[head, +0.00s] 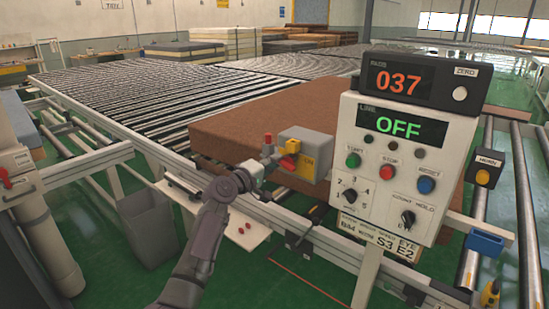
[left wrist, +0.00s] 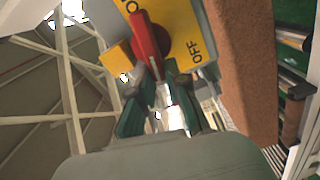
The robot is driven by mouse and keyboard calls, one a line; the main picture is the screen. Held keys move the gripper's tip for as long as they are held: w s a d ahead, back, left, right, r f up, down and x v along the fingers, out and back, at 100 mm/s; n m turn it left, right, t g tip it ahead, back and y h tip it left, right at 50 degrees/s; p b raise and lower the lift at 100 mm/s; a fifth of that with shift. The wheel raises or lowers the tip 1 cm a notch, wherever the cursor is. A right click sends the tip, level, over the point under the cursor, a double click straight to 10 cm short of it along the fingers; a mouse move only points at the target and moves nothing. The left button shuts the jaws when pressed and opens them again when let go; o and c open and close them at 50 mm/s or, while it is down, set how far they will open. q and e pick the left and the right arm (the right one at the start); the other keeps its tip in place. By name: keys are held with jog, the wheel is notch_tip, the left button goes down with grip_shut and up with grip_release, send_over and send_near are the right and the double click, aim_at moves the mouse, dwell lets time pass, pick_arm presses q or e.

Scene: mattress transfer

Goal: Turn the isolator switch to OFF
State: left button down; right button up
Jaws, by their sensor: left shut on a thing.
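The isolator switch (head: 303,138) is a grey box with a yellow plate beside the brown mattress in the head view. In the left wrist view its yellow plate (left wrist: 187,22) carries the word OFF to the right of the red handle (left wrist: 149,38). Part of another label shows at the upper left. My left gripper (head: 262,167) is at the switch, its fingers shut on the red handle's near end. In the left wrist view the fingertips (left wrist: 155,82) meet at the handle, which stands nearly upright in the picture. My right gripper is not in view.
A control panel (head: 440,190) stands close on the right; its line display (head: 402,125) reads OFF and the display above (head: 400,82) reads 037. The brown mattress (head: 235,120) lies on the roller conveyor (head: 150,90) behind the switch. A grey bin (head: 148,228) stands below the conveyor.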

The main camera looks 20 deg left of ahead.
pick_arm(q)
jog(key=shift+d+f+n+p, duration=0.2)
jog(key=shift+f+n+p, duration=0.3)
jog(key=shift+n, duration=0.6)
jog(key=shift+f, duration=0.15)
jog(key=c, duration=1.2)
grip_release()
jog(key=shift+o, duration=0.2)
jog(key=shift+r, duration=0.2)
jog(key=shift+a+r, duration=0.1)
jog(key=v, duration=1.2)
